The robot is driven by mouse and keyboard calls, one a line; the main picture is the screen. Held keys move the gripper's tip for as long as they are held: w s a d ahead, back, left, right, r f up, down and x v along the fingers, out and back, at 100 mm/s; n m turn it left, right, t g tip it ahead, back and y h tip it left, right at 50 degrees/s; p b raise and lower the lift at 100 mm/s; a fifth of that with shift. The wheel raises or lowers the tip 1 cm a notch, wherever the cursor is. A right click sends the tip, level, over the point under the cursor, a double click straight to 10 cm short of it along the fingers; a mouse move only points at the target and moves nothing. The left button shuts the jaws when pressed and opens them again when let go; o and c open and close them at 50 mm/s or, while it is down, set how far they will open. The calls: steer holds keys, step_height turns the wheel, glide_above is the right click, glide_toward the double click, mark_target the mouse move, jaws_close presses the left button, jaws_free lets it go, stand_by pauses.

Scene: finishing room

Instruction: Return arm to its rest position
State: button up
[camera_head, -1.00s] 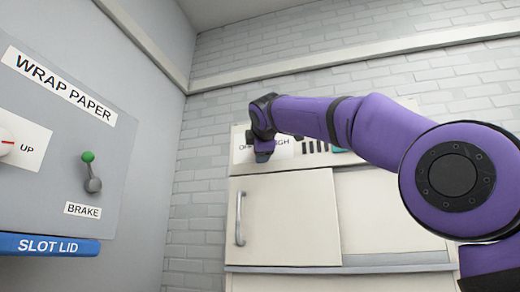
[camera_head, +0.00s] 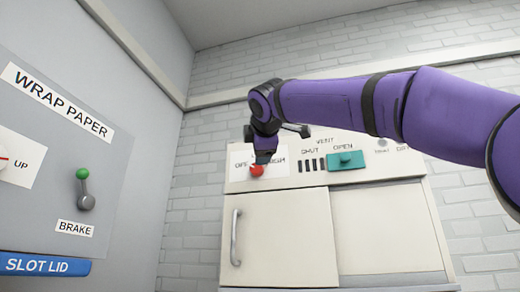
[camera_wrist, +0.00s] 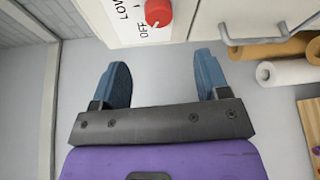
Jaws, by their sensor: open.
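My purple arm (camera_head: 335,107) reaches in from the right in the head view. My gripper (camera_wrist: 162,78) is open in the wrist view, with two blue fingers spread wide and nothing between them. In the head view the gripper (camera_head: 264,150) is small and dark, in front of the cabinet's control panel. It partly covers the panel's lettering. A red knob (camera_head: 257,170) shows just below it, and the same red knob (camera_wrist: 158,12) is beyond the fingers in the wrist view. I cannot tell from the head view how far the fingers stand from the panel.
The cream cabinet (camera_head: 279,240) has a door handle (camera_head: 236,237) and a green vent slider (camera_head: 346,160). A grey wrap-paper panel with a green-tipped brake lever (camera_head: 84,188) and blue slot lid (camera_head: 45,265) is at left. Paper rolls (camera_wrist: 285,72) and a wooden board (camera_wrist: 310,125) lie at right.

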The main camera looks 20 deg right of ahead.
stand_by(0.3)
steer(key=s+d+f+m+g+y, duration=0.1)
steer(key=s+d+f+m+g, duration=0.2)
steer(key=f, duration=1.5)
steer(key=s+d+f+m+g+y, duration=0.1)
steer(key=s+d+f+m+g, duration=0.2)
steer(key=s+f+m, duration=0.5)
steer(key=s+d+f+m+g+y, duration=0.1)
steer(key=s+d+f+m+g, duration=0.2)
steer(key=s+f, duration=1.2)
step_height(320, 180, down, 13)
steer(key=m+g, duration=0.2)
steer(key=m, duration=0.1)
steer(key=shift+s+y, duration=0.25)
steer(key=shift+y, duration=0.15)
